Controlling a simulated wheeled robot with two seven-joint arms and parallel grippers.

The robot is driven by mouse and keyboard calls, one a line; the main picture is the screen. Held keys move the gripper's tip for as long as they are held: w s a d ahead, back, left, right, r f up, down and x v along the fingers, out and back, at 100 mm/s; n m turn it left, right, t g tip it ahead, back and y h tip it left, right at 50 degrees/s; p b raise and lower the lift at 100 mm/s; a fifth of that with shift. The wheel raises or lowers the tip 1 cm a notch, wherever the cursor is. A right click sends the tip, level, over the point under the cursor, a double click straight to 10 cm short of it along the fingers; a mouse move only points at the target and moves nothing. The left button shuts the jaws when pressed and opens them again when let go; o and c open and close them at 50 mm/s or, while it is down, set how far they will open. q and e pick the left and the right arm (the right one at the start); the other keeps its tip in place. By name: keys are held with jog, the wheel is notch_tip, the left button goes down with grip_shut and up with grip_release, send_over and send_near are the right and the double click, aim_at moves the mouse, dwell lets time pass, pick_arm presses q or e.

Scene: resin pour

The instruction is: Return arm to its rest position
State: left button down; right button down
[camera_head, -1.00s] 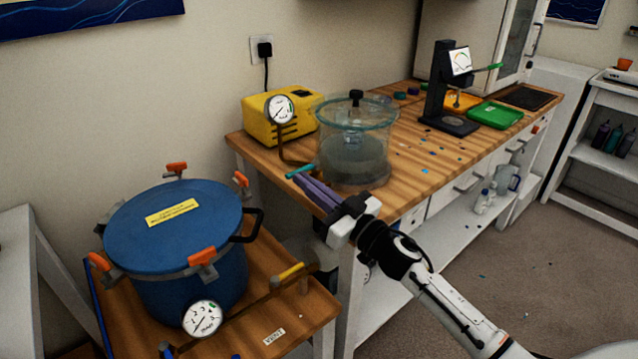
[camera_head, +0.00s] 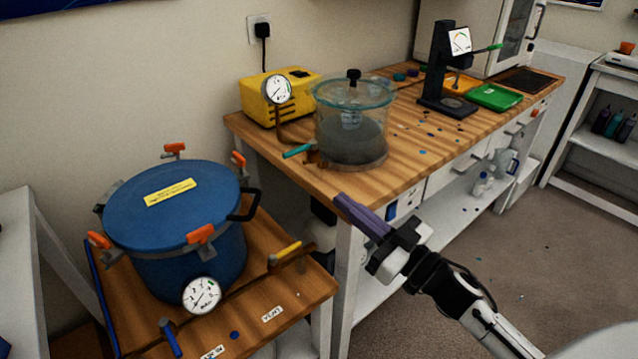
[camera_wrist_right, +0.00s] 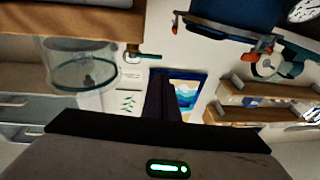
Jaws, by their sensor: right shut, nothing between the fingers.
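My right gripper (camera_head: 345,203) is in the head view, in front of the near edge of the wooden workbench (camera_head: 290,172). Its purple fingers are together and hold nothing. They point up and left, below the clear vacuum chamber (camera_head: 352,125) and apart from it. In the right wrist view the closed dark fingers (camera_wrist_right: 162,95) rise from the gripper body. My left gripper is not in view.
A blue pressure pot (camera_head: 172,215) with orange clamps and a gauge (camera_head: 202,295) stands on a low wooden stand at left. A yellow pump (camera_head: 262,100) and a black press stand (camera_head: 445,75) are on the bench. Open floor (camera_head: 500,250) lies at right.

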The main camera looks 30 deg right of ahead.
jog(key=s+a+f+m+g+h, duration=0.1)
jog(key=s+a+f+g+h, duration=0.2)
jog(key=f, duration=0.7)
jog(key=s+a+f+m+g+h, duration=0.1)
jog(key=s+a+f+m+g, duration=0.15)
jog(key=s+f, duration=0.55)
jog(key=s+a+f+n+g, duration=0.2)
jog(key=s+a+f+g, duration=0.3)
jog(key=s+a+f, duration=0.3)
notch_tip(320, 180, down, 4)
jog(key=shift+s+a+f+y, duration=0.15)
jog(key=shift+s+y, duration=0.25)
jog(key=shift+s, duration=0.25)
